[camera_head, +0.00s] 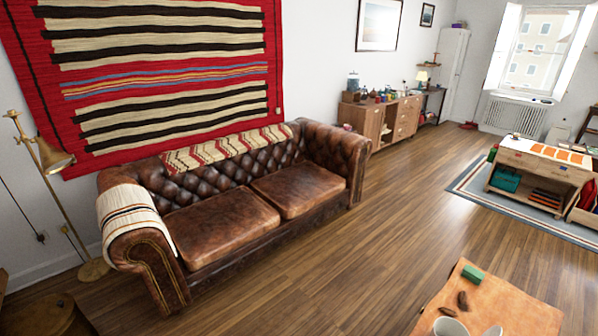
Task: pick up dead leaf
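Two small dark brown objects lie on an orange-tan tabletop or mat (510,308) at the bottom right of the head view. One brown object (463,300) lies just behind the other brown object (447,312). Either may be a dead leaf, but they are too small to tell for sure.
A brown leather sofa (225,217) stands left, beside a brass floor lamp (54,158). A low wooden table (545,160) stands on a rug at right. Wooden floor between is clear.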

